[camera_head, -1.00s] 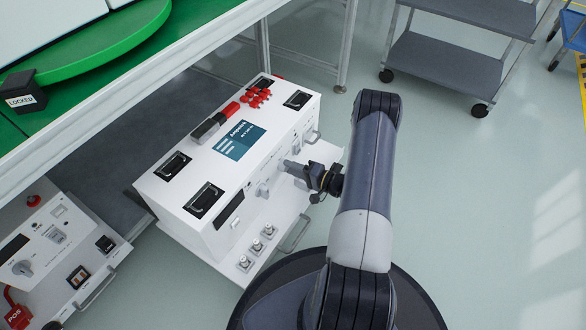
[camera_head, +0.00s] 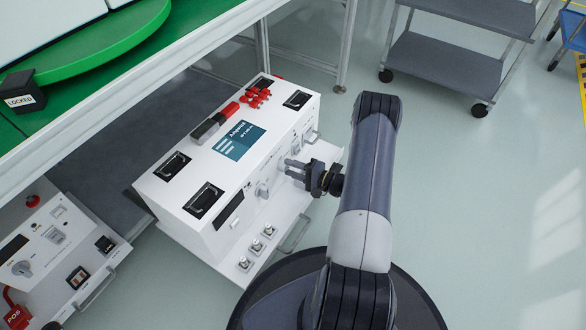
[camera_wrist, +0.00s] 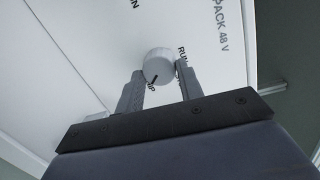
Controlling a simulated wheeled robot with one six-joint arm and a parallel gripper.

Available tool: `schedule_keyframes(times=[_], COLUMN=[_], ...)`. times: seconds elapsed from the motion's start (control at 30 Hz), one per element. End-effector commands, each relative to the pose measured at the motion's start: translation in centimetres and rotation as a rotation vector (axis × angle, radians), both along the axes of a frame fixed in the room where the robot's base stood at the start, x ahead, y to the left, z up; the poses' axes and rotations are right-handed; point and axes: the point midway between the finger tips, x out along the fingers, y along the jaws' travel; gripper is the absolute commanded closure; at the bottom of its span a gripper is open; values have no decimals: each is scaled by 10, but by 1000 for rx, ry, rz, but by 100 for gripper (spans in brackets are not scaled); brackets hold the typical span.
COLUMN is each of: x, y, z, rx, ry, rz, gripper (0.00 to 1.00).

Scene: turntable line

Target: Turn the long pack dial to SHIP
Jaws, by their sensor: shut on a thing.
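The pack dial (camera_wrist: 158,62) is a round, light grey ribbed knob on a white panel in the wrist view. My gripper (camera_wrist: 160,70) has one finger on each side of it and is shut on it. The dial's dark mark points down toward a partly hidden label ending in "IP". A label starting "RUN" lies to its right, and "PACK 48 V" is printed beyond. In the head view my gripper (camera_head: 287,167) is at the front face of the white pack (camera_head: 275,119), and its fingers hide the dial there.
A second knob (camera_head: 262,189) is on the pack's front face, left of my gripper. Several small switches (camera_head: 257,246) sit on the ledge below. A second control box (camera_head: 55,237) stands at the lower left. A grey cart (camera_head: 450,68) stands at the back right, with open floor before it.

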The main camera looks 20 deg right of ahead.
Motion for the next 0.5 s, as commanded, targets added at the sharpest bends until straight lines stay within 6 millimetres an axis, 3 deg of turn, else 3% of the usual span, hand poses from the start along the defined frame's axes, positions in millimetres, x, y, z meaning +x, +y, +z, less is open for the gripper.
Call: schedule_keyframes(times=[0.07, 0.1, 0.33, 0.5], x=[0, 0, 0, 0], y=[0, 0, 0, 0], z=[-1, -1, 0, 0], rx=[1, 1, 0, 1], ry=[3, 3, 1, 1], rz=[-1, -1, -1, 0], gripper=[87, 61, 43, 43])
